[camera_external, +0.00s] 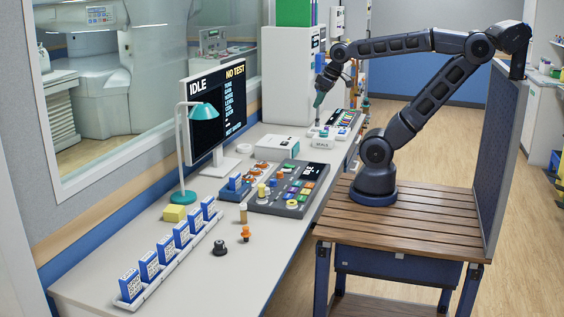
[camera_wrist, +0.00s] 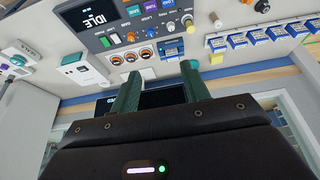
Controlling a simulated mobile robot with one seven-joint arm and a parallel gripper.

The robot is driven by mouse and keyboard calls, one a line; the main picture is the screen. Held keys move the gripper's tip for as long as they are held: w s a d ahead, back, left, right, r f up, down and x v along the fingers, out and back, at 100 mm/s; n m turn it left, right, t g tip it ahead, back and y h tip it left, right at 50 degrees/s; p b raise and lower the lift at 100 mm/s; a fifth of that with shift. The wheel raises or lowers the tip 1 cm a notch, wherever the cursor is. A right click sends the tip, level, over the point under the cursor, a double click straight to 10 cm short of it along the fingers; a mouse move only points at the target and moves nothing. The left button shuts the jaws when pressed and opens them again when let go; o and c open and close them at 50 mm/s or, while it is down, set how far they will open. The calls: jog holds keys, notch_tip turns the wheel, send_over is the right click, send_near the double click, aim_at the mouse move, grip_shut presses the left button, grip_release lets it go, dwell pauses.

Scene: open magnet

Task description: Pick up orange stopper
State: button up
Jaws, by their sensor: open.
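The orange stopper (camera_external: 245,233) stands on the pale bench near its right edge, beside a black knob-like piece (camera_external: 220,247). My gripper (camera_external: 320,98) is raised over the far end of the bench, well away from the stopper. In the wrist view my gripper's two green fingers (camera_wrist: 161,68) are apart with nothing held between them.
A control panel (camera_external: 262,203) with coloured buttons lies between gripper and stopper. A monitor (camera_external: 217,100), a teal lamp (camera_external: 204,112), a yellow block (camera_external: 174,213) and a rack of blue cards (camera_external: 172,262) stand leftward. Bench around the stopper's front is clear.

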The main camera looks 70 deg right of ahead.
jog(key=w+a+f+m+g+y, duration=0.2)
jog(key=w+a+f+m+y, duration=0.15)
jog(key=w+a, duration=0.45)
jog(key=m+g+h, duration=0.3)
jog(key=m, duration=1.4)
send_over(246, 228)
jog(key=shift+n, duration=0.25)
notch_tip(246, 228, down, 28)
jog(key=shift+w+d+r, duration=0.1)
jog(key=shift+w+r, duration=0.05)
jog(key=shift+a+f+h, duration=0.2)
jog(key=shift+f+h, duration=0.05)
jog(key=shift+f, duration=0.2)
jog(key=shift+d+f, duration=0.15)
jog(key=shift+f, duration=5.05)
jog(key=shift+c, duration=0.5)
jog(key=c, duration=0.7)
